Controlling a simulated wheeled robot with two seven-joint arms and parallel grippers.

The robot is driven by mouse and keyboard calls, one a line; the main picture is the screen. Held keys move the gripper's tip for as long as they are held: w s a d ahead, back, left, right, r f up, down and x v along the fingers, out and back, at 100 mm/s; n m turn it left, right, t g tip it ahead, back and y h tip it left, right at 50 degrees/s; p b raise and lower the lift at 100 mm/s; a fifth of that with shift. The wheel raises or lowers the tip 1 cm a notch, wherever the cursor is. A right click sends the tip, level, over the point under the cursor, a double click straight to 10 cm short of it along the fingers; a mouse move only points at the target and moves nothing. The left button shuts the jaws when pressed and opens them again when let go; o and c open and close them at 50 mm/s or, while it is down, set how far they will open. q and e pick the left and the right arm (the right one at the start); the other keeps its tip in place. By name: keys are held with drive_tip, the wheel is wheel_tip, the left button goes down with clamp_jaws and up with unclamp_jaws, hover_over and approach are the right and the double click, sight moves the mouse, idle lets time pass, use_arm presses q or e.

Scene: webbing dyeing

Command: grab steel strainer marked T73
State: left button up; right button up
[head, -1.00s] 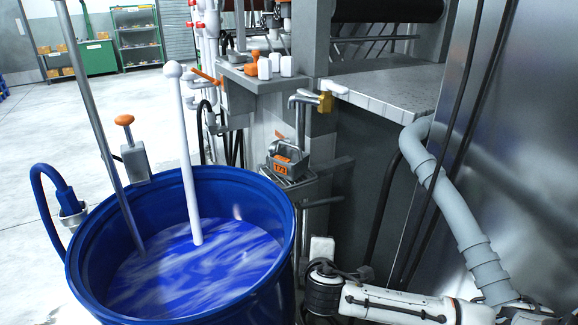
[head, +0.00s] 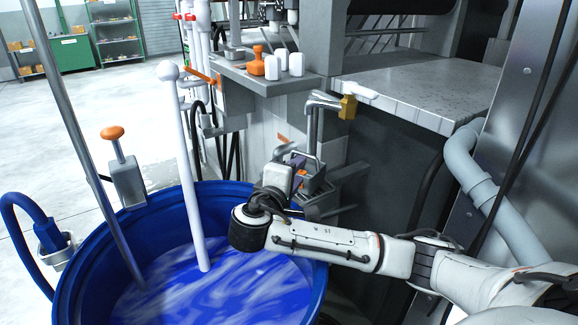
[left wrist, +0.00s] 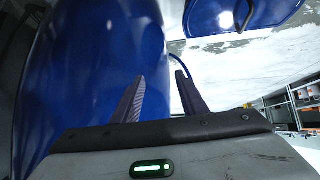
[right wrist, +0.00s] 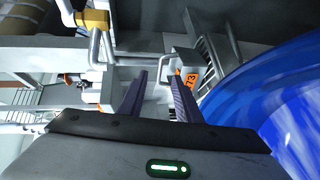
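The steel strainer marked T73 (head: 315,183) hangs or rests by the machine wall, just beyond the blue vat's rim, mostly behind my right gripper in the head view. In the right wrist view its grey body and orange label (right wrist: 189,80) ending in "73" show just ahead of the right fingertip. My right gripper (right wrist: 157,82) is open, with nothing visible between its fingers, pointing at the strainer. Whether a finger touches it I cannot tell. My left gripper (left wrist: 160,80) is open and empty beside a blue curved wall; it is outside the head view.
The blue vat (head: 75,265) of blue liquid stands below my right arm, with a white rod (head: 187,170) and a steel rod (head: 75,130) in it. A faucet with a yellow part (head: 348,107) and a shelf with orange and white knobs (head: 262,80) are near the strainer.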

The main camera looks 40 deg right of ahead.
drive_tip(key=shift+w+a+b+x, duration=0.15)
drive_tip(key=shift+b+x, duration=0.15)
drive_tip(key=shift+x, duration=2.25)
drive_tip(key=shift+w+a+b+x, duration=0.15)
drive_tip(key=shift+b+x, duration=0.1)
drive_tip(key=shift+x, duration=2.3)
drive_tip(key=shift+d, duration=0.1)
clamp_jaws()
